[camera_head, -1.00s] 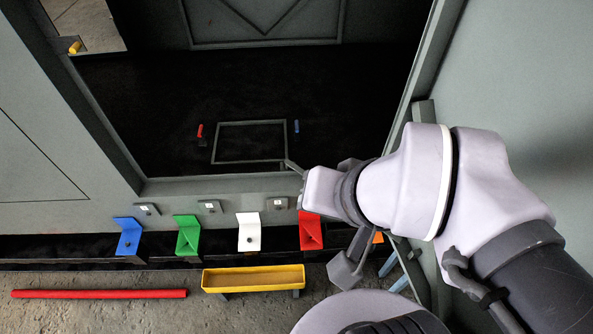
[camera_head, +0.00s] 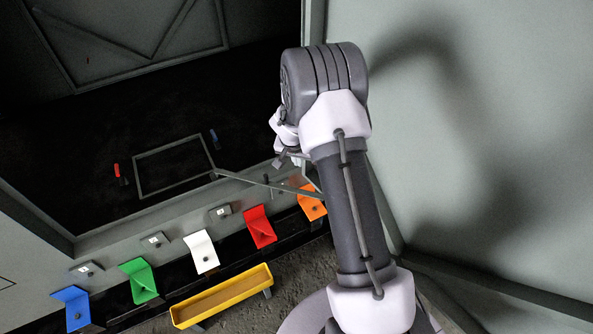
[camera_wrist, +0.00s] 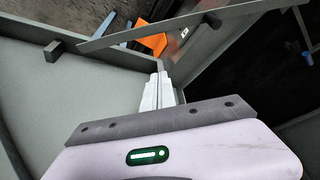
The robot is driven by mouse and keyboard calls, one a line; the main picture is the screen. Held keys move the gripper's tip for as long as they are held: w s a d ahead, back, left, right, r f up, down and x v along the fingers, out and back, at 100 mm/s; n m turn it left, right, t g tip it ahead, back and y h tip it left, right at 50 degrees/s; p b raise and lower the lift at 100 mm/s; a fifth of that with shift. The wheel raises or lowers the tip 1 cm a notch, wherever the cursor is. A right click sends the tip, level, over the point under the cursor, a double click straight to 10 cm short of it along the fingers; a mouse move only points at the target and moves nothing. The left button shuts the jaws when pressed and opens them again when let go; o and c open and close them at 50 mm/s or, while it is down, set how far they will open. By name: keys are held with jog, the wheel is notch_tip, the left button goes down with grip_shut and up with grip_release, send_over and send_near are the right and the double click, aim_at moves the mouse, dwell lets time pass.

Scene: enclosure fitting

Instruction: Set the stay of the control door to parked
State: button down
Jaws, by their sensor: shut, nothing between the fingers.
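A thin grey bar, which looks like the stay (camera_head: 255,182), slants from the dark opening's front edge toward the right and passes behind my arm. In the wrist view the stay (camera_wrist: 170,28) crosses the top, and its left end lies near a small dark block (camera_wrist: 53,50) on a grey panel; I cannot tell whether they touch. The large grey panel at the right looks like the control door (camera_head: 450,140). My gripper (camera_wrist: 162,78) is shut and empty, pointing below the stay and apart from it. In the head view my arm mostly hides it.
Blue, green, white, red (camera_head: 259,227) and orange (camera_head: 312,203) angled tabs line the front ledge. A yellow trough (camera_head: 222,297) stands before them. A red peg (camera_head: 117,171) and a blue peg (camera_head: 214,138) flank a grey frame inside the dark enclosure.

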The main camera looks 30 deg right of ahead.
jog(key=shift+d+f, duration=0.25)
jog(key=shift+f, duration=0.8)
notch_tip(320, 180, down, 10)
jog(key=b, duration=0.4)
jog(key=shift+s+a+r+b, duration=0.25)
jog(key=shift+s+a+b, duration=0.05)
jog(key=shift+s+b, duration=0.1)
